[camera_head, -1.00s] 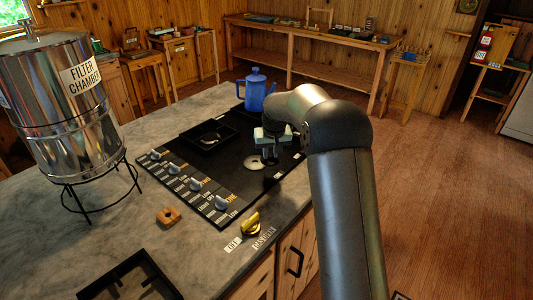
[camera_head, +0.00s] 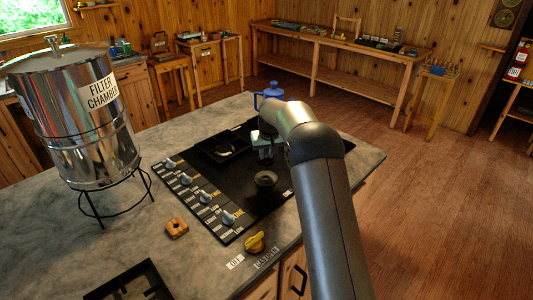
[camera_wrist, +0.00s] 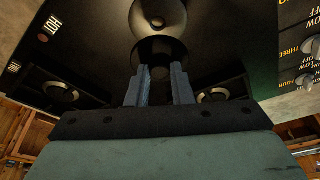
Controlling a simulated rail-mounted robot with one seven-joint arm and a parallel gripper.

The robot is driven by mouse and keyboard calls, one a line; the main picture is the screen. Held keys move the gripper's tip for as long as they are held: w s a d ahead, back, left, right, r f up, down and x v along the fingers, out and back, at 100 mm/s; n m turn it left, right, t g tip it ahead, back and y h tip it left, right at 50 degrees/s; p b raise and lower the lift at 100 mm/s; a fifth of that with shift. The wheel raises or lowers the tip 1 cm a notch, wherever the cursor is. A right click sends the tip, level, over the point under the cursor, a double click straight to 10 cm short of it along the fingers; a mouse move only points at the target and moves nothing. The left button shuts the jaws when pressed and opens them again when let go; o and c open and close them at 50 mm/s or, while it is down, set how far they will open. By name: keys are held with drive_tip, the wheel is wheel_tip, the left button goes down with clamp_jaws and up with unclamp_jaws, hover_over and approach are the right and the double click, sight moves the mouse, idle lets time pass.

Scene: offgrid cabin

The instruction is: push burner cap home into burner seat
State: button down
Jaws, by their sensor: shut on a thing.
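My gripper (camera_head: 265,157) is over the black stovetop (camera_head: 245,200), pointing down. In the wrist view the gripper (camera_wrist: 160,88) has its two blue-grey fingers close together on a dark round burner cap (camera_wrist: 160,54). The round burner seat (camera_wrist: 158,18), with a small centre hole, shows just beyond the cap, which overlaps its edge in that view. In the head view the burner seat (camera_head: 265,179) is in front of the gripper. The cap is hard to make out there. I cannot tell whether cap and seat touch.
A blue kettle (camera_head: 268,94) stands behind my gripper, partly hidden. A raised black square frame (camera_head: 222,150) surrounds another burner on the left. Control knobs (camera_head: 205,197) line the stovetop's left edge.

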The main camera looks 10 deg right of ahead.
sight(267, 161)
drive_tip(key=shift+f+b, duration=1.6)
drive_tip(key=shift+f, duration=1.1)
drive_tip(key=shift+f+b, duration=0.15)
drive_tip(key=shift+b, duration=0.25)
drive_tip(key=shift+f, duration=0.35)
drive_tip(key=shift+f+b, duration=0.9)
drive_tip(key=c, duration=1.2)
unclamp_jaws()
drive_tip(key=b+v, duration=0.2)
drive_tip(key=v, duration=1.5)
drive_tip(key=shift+r+b, duration=0.2)
drive_tip(key=shift+b, duration=0.2)
